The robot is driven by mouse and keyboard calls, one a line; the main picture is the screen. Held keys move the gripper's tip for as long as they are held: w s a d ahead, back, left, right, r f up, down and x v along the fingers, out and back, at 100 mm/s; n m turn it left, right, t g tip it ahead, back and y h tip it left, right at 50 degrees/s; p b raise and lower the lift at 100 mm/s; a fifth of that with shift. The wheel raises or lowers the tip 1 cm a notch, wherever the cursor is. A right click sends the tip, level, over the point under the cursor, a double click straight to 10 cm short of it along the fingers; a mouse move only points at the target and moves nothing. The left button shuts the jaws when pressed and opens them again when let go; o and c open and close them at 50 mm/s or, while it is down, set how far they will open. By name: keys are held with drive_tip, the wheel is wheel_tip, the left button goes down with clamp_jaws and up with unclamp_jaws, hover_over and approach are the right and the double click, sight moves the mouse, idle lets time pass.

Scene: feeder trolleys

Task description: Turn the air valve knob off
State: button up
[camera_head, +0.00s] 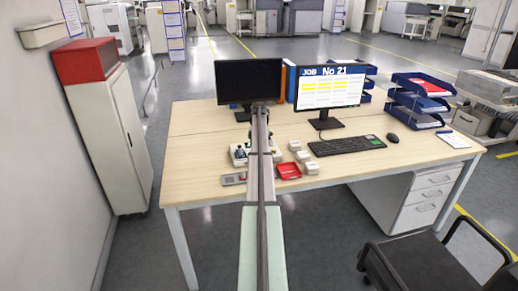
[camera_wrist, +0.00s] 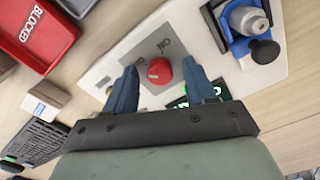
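The air valve knob (camera_wrist: 159,71) is round and red. It sits on a white panel (camera_wrist: 112,62) with an ON label above it; any OFF label is not clearly readable. My gripper (camera_wrist: 160,68) is open in the wrist view, with one blue finger on each side of the knob. Gaps show between the fingers and the knob, so it does not look gripped. How far the fingertips are above the panel is unclear. In the head view, my arm runs over the desk and hides much of the panel; the knob cannot be made out there.
A blue fixture with a grey cap (camera_wrist: 247,20) stands right of the knob. A red BLOCKED tray (camera_wrist: 35,32) lies to the left. The desk (camera_head: 205,135) also holds two monitors, a keyboard (camera_head: 346,145), a mouse and blue letter trays (camera_head: 420,92).

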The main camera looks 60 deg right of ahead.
wheel_tip(320, 180, up, 14)
idle(0.8)
drive_tip(key=shift+f, duration=0.1)
drive_tip(key=shift+c, duration=0.5)
idle(0.5)
